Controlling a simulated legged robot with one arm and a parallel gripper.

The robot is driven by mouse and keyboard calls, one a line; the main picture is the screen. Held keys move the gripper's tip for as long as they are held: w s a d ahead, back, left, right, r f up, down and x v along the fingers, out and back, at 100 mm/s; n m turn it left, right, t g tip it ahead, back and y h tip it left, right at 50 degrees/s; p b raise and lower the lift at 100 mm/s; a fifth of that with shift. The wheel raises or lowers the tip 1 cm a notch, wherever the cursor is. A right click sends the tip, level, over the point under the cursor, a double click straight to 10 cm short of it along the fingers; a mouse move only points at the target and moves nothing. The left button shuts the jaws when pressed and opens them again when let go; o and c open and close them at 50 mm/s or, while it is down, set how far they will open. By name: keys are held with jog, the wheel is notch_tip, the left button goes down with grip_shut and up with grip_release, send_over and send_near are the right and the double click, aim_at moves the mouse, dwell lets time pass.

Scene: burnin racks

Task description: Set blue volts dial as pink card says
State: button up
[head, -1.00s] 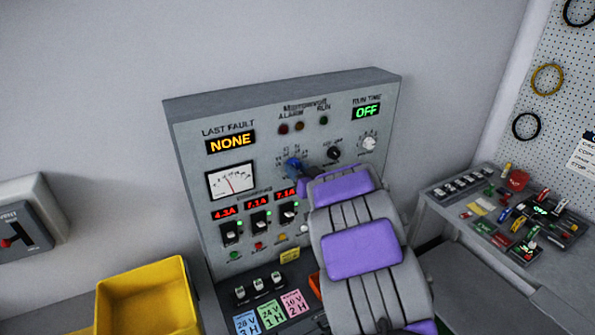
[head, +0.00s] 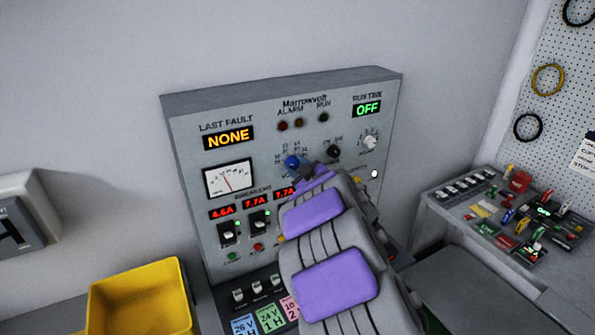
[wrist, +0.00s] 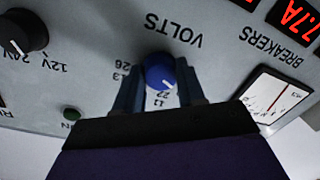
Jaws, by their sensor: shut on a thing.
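The blue volts dial (head: 292,161) is on the upright grey panel, and it also shows close up in the wrist view (wrist: 160,73). My gripper (wrist: 159,84) has one finger on each side of the dial and is shut on it. The wrist view is upside down to the lettering. A white mark on the dial points to its lower right there, near small numbers partly hidden by the gripper. The pink card (head: 289,307) lies on the ledge below the panel, right of a green card. My arm covers part of it; a "10" shows.
A black 12V/24V knob (wrist: 22,33) and a white run time dial (head: 369,142) are near the blue dial. Breaker switches (head: 228,233) sit below the meter (head: 229,180). A yellow bin (head: 140,298) stands at the lower left.

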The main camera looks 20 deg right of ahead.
jog(key=shift+f+n, duration=0.1)
jog(key=shift+n, duration=0.3)
jog(key=o, duration=0.9)
jog(key=shift+w, duration=0.1)
jog(key=shift+o, duration=0.8)
jog(key=s+d+b, duration=0.1)
jog(key=s+b, duration=0.3)
jog(key=s, duration=1.3)
jog(key=shift+s+d+r+b, duration=0.2)
jog(key=shift+r+b, duration=0.1)
jog(key=shift+r, duration=0.05)
